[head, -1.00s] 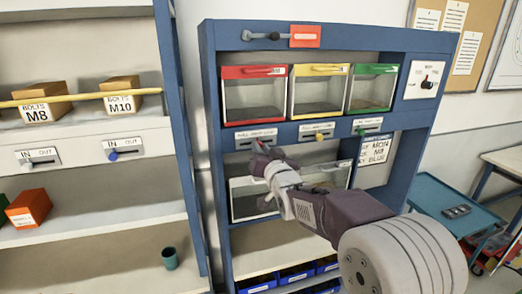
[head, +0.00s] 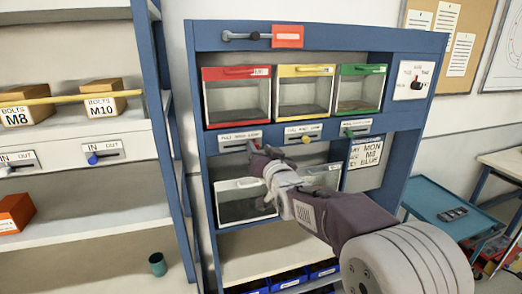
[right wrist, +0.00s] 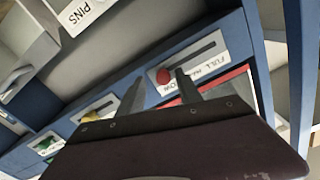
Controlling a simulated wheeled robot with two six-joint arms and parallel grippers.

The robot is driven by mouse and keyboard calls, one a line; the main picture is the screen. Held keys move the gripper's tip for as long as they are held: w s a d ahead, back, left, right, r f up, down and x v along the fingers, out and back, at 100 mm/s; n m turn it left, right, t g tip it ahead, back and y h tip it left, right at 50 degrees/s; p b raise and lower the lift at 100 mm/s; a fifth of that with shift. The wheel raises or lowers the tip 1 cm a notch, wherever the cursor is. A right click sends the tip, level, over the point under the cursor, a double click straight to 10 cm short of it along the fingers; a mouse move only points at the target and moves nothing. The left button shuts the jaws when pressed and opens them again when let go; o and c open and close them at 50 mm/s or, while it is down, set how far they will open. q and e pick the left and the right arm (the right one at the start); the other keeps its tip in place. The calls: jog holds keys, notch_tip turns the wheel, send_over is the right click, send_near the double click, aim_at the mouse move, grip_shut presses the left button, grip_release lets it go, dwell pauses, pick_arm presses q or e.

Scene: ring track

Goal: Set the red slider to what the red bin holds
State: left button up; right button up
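The red bin (head: 237,72) is the left one of the three bins in the blue cabinet. Its front is clear, but I cannot make out how full it is. Below it is the red slider's label plate (head: 240,136), with the marks FULL, HALF and LOW. My right gripper (head: 262,152) is at the plate's right end and hides the knob in the head view. In the right wrist view the red slider knob (right wrist: 163,76) shows between the two open fingertips (right wrist: 162,73), at the slot's LOW end. I cannot tell whether they touch it. My left gripper is not in view.
Yellow bin (head: 305,70) and green bin (head: 361,69) sit to the right, with a yellow knob (head: 306,139) and a green knob (head: 350,133) below. A clear-fronted bin (head: 238,185) is under my right gripper. A shelf rack (head: 70,143) stands at left.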

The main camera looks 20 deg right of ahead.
jog(key=shift+a, duration=0.25)
jog(key=s+b, duration=0.5)
jog(key=s, duration=0.4)
jog(key=shift+d, duration=0.25)
